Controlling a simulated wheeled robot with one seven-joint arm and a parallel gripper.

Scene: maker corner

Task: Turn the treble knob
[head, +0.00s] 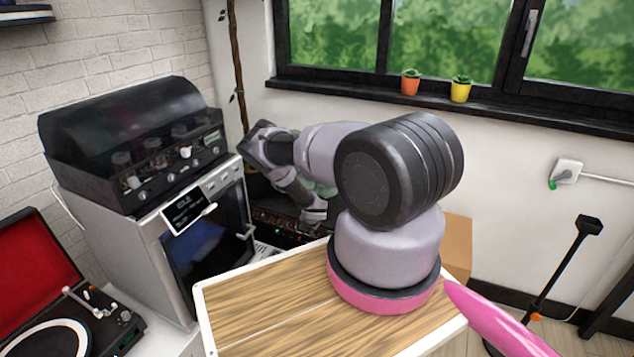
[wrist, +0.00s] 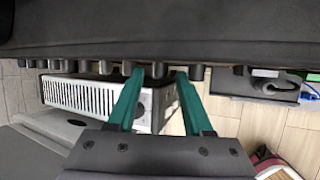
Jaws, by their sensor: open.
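In the wrist view a dark amplifier (wrist: 160,35) fills the top, with a row of short grey knobs along its lower edge. My gripper (wrist: 162,74) is open, its two green fingers pointing at this row. One knob (wrist: 159,70) shows between the fingertips; I cannot tell whether they touch it. No labels are readable, so I cannot tell which knob is treble. In the head view the amplifier's dark panel (head: 285,226) shows low behind my arm, with small reddish marks. My arm hides much of it, and the fingers are not clear there.
A white machine (head: 150,265) with a black-hooded unit (head: 135,140) on top stands left of my arm. A turntable (head: 65,325) is at lower left. A cardboard box (head: 457,245) is behind my arm. Potted plants (head: 410,82) stand on the window sill. A pale perforated box (wrist: 90,98) shows below the knobs.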

